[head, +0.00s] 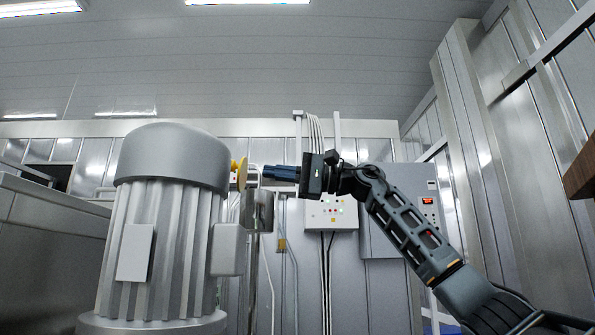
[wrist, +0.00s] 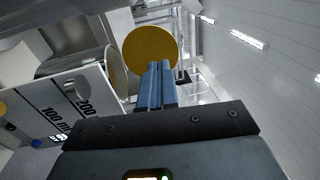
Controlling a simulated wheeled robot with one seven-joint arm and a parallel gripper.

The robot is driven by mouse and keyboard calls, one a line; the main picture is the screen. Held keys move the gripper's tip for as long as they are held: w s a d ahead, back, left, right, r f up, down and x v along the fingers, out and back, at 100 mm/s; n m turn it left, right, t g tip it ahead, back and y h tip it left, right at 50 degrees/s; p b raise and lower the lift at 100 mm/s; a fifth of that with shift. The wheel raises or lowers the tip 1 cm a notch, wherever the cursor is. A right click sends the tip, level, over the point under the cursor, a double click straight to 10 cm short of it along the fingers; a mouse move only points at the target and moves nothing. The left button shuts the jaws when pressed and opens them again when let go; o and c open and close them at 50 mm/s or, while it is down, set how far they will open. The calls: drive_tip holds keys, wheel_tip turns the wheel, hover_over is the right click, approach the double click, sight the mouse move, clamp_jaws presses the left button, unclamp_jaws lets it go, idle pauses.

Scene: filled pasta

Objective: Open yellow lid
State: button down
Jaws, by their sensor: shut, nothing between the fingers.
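The yellow lid (head: 241,174) shows nearly edge-on in the head view, beside the top of the grey ribbed motor. In the wrist view the lid (wrist: 150,48) is a round yellow disc just beyond my fingertips. My gripper (head: 267,173) has blue fingers pointing left at the lid, close to its face. In the wrist view my fingers (wrist: 155,70) are together with nothing between them, and their tips overlap the lid's lower edge. I cannot tell whether they touch it. A shiny metal cylinder (wrist: 85,65) lies beside the lid, its round end visible.
The large grey motor (head: 160,220) stands left of my gripper. A control panel (head: 331,214) with buttons is on the wall behind. A white plate (wrist: 75,105) with measurement marks is left of my fingers.

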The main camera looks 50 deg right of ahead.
sight(245, 166)
drive_tip(key=shift+p+x, duration=0.45)
drive_tip(key=shift+x, duration=1.55)
drive_tip(key=shift+w+a+r+g+h+p, duration=0.25)
drive_tip(key=shift+r+g+h+p, duration=0.2)
drive_tip(key=shift+p, duration=0.55)
drive_tip(key=shift+w+a, duration=0.25)
drive_tip(key=shift+w, duration=0.2)
drive_tip(key=shift+d, duration=0.1)
drive_tip(key=shift+s, duration=0.15)
